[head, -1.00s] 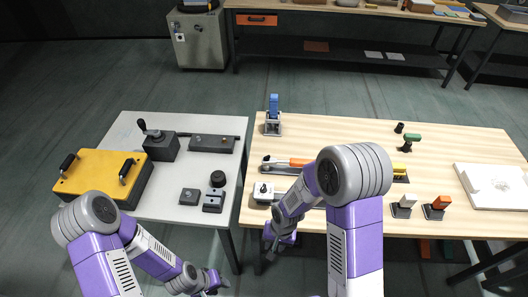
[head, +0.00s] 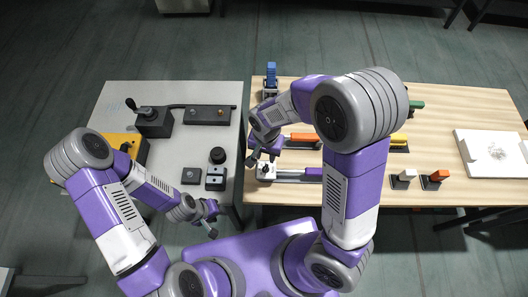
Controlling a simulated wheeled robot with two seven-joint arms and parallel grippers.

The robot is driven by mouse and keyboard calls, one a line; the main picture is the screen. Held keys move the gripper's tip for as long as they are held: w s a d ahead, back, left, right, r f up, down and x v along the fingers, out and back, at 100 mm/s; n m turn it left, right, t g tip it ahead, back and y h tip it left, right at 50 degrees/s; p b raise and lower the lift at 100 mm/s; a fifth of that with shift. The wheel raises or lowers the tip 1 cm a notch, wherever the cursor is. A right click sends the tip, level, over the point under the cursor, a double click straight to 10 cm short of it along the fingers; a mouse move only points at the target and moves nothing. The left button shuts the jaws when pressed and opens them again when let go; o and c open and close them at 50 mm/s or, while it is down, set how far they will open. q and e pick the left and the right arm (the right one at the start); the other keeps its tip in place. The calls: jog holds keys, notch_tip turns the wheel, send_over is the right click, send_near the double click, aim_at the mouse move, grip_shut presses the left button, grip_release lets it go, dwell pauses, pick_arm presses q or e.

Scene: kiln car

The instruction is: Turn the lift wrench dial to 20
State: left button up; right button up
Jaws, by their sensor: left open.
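A white block with a small dark knob on top (head: 265,171) sits at the left front of the wooden table. A bar runs right from it, partly behind my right arm. I cannot tell whether this is the lift wrench dial, and no numbers are readable. An orange-handled wrench (head: 301,140) lies just behind it, partly covered by my arm. My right gripper (head: 262,160) points down just above and behind the white block; whether it touches it is unclear. My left gripper (head: 210,217) is open and empty, in front of the grey table.
The grey table (head: 185,147) on the left holds a crank box (head: 152,122), a dark bar fixture (head: 206,115), a black knob (head: 217,155) and small blocks. A blue-topped clamp (head: 270,76), orange switch (head: 437,176) and white plate (head: 492,154) are on the wooden table.

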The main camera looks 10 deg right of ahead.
aim_at(266, 167)
jog(key=shift+s+f+b, duration=0.25)
jog(key=shift+f+b, duration=0.35)
jog(key=shift+f, duration=0.25)
jog(key=shift+w+f+b, duration=0.1)
jog(key=shift+f+b, duration=2.25)
jog(key=shift+f, duration=0.35)
jog(key=shift+f, duration=0.2)
grip_shut()
jog(key=shift+r+m+p, duration=0.15)
jog(key=shift+m+p, duration=0.15)
jog(key=shift+m, duration=0.8)
jog(key=m+p, duration=0.3)
jog(key=m, duration=0.3)
jog(key=m+p, duration=0.3)
jog(key=m, duration=0.2)
jog(key=shift+r+m, duration=0.2)
jog(key=shift+m, duration=0.2)
jog(key=shift+c, duration=1.5)
grip_release()
jog(key=shift+f+m, duration=0.25)
jog(key=shift+m, duration=0.05)
jog(key=shift+o, duration=0.9)
jog(key=shift+f, duration=0.1)
